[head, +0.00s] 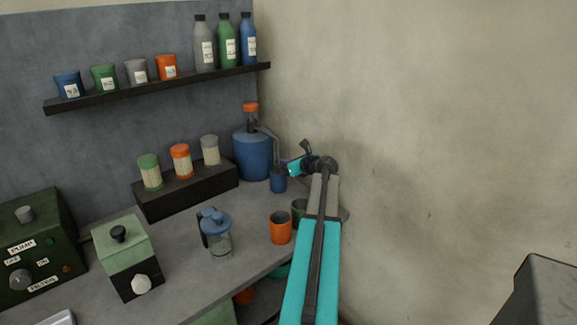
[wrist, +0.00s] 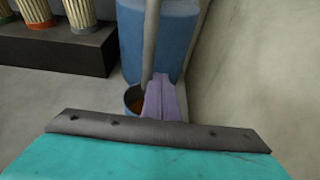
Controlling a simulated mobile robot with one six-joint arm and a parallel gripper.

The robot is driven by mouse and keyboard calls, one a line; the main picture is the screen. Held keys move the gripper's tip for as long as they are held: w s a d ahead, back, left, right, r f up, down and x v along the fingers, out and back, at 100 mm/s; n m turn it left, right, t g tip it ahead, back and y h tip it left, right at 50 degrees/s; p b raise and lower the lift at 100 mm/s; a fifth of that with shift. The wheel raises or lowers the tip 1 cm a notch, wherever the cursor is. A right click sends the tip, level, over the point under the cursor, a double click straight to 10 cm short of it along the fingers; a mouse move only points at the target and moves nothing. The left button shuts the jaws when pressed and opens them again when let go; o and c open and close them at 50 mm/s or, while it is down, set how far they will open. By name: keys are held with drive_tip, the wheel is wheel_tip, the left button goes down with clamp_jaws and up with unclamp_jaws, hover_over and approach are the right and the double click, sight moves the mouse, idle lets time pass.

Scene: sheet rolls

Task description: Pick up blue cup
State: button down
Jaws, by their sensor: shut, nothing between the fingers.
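A small blue cup (head: 278,183) stands on the counter below the curved spout of a large blue dispenser (head: 252,155). In the wrist view the cup (wrist: 131,103) shows a dark rim and orange-brown inside; its right side is hidden behind my fingers. My gripper (head: 285,163) is in front of the wall, above and slightly right of the cup. In the wrist view its purple fingers (wrist: 161,85) are shut together and empty, beside the spout. I cannot tell whether they touch the cup. Another blue container (head: 68,85) with a label stands on the wall shelf.
An orange cup (head: 281,229) and a dark green cup (head: 299,212) stand near my arm. A lidded glass jug (head: 217,235) stands left of them. A dark riser (head: 188,190) holds several jars. The wall (head: 430,130) is close on the right.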

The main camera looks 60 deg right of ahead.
drive_tip(key=shift+s+a+f, duration=0.1)
drive_tip(key=shift+f, duration=0.75)
drive_tip(key=shift+f, duration=0.1)
drive_tip(key=shift+s, duration=0.1)
drive_tip(key=shift+s+a+f, duration=0.1)
drive_tip(key=shift+s+a, duration=0.15)
drive_tip(key=shift+s, duration=0.2)
drive_tip(key=s+a+p, duration=0.2)
drive_tip(key=s+a, duration=0.2)
drive_tip(key=s, duration=0.8)
drive_tip(key=s+a+p, duration=0.2)
drive_tip(key=s+a, duration=0.2)
drive_tip(key=s, duration=0.9)
drive_tip(key=shift+s+a+p, duration=0.15)
drive_tip(key=shift+s+p, duration=0.15)
drive_tip(key=shift+p, duration=0.1)
drive_tip(key=shift+r+p, duration=0.8)
